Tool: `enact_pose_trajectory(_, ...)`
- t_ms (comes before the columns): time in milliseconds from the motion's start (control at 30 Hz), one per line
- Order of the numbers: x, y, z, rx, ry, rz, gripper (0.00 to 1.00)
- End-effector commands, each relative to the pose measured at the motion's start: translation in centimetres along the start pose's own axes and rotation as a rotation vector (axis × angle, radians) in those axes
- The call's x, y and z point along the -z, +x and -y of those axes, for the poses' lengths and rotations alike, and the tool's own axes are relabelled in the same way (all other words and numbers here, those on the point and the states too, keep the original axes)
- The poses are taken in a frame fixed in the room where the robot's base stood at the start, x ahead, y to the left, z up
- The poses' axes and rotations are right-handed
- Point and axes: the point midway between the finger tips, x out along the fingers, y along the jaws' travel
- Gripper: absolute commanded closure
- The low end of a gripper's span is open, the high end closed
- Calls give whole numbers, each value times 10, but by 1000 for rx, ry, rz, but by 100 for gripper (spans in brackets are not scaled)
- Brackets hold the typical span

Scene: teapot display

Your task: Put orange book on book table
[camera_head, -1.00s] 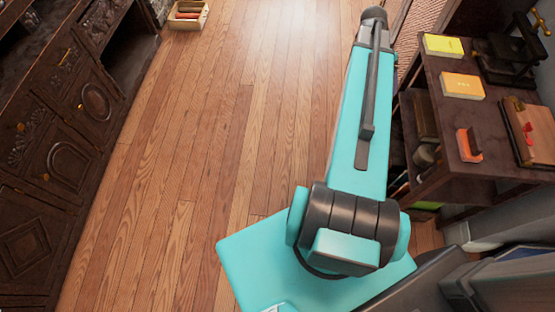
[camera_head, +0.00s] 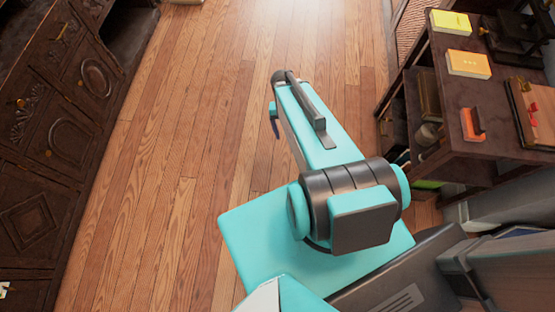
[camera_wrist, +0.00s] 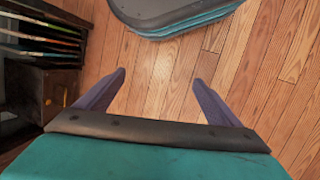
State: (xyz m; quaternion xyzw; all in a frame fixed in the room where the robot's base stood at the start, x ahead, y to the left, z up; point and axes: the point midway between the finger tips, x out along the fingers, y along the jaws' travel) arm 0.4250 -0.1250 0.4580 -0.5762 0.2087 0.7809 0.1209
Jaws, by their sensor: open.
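An orange book (camera_head: 468,64) lies flat on the dark wooden table (camera_head: 500,100) at the right, just in front of a yellow book (camera_head: 451,22). I cannot tell from these frames which piece of furniture is the book table. My gripper (camera_wrist: 159,76) is open and empty in the wrist view, with bare floor between its fingers. In the head view it is mostly hidden behind my arm, well left of the table and apart from the orange book.
A small orange and dark object (camera_head: 473,124) and a brown board-like item (camera_head: 535,115) share the table, with a dark press behind. A dark carved cabinet (camera_head: 45,150) lines the left. The wooden floor (camera_head: 190,140) between is clear.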

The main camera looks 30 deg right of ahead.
Motion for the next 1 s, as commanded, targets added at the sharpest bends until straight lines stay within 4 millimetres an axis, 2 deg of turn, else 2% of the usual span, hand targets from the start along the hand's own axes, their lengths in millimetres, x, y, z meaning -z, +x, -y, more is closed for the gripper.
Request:
enact_pose_trajectory(33,-15,12,12,-1,-52,18,13)
enact_pose_trajectory(200,-62,47,43,4,-221,75,13)
enact_pose_trajectory(400,-115,82,65,6,-393,137,13)
enact_pose_trajectory(500,-131,93,69,9,-449,156,13)
enact_pose_trajectory(667,-143,100,71,10,-487,170,13)
enact_pose_trajectory(1000,-143,100,72,11,-488,170,13)
